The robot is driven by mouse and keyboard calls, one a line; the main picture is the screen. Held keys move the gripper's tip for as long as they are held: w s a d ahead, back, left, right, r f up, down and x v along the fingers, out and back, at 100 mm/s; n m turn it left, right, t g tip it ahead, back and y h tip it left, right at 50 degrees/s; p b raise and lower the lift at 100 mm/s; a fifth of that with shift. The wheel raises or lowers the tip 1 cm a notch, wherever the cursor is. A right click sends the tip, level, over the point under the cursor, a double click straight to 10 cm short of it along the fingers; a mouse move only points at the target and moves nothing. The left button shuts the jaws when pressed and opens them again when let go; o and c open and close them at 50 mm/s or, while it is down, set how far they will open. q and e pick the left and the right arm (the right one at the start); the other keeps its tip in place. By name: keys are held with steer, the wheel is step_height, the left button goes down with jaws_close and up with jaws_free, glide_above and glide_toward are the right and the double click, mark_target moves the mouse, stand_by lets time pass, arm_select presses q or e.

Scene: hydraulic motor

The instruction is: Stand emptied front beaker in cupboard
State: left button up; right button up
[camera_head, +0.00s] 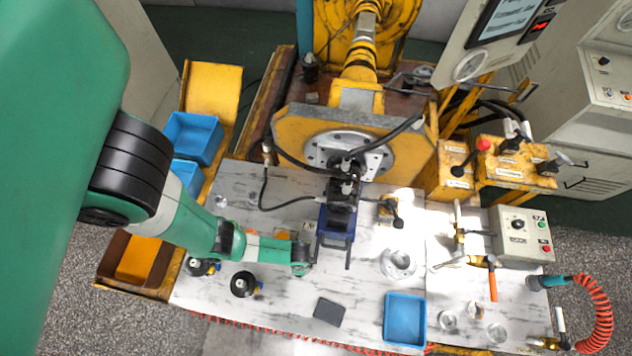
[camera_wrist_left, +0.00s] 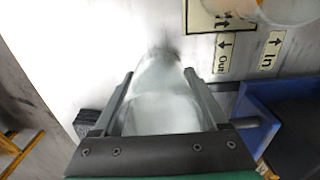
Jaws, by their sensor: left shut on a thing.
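My left gripper (camera_wrist_left: 158,76) is shut on a clear glass beaker (camera_wrist_left: 165,112), held between its two grey fingers; no coloured liquid shows in it. In the head view my left wrist end (camera_head: 301,266) is over the left part of the worktable, left of the blue valve block, and the held beaker cannot be made out. In the left wrist view a second glass vessel (camera_wrist_left: 278,12) with something orange shows at the top right edge, beside printed "In" and "Out" labels. I cannot tell which thing is the cupboard. My right gripper is not in view.
The blue valve block (camera_head: 337,222) with prongs stands close to the right. An open orange-brown box (camera_head: 137,258) is at the left. Bare table lies in front of the valve.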

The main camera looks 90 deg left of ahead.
arm_select(q)
steer(key=s+d+r+p, duration=0.4)
steer(key=s+r+p, duration=0.1)
steer(key=r+p, duration=0.2)
steer(key=s+d+r+p, duration=0.4)
steer(key=s+r+p, duration=0.2)
steer(key=r+p, duration=0.2)
steer(key=shift+d+r, duration=0.35)
steer(key=shift+r, duration=0.4)
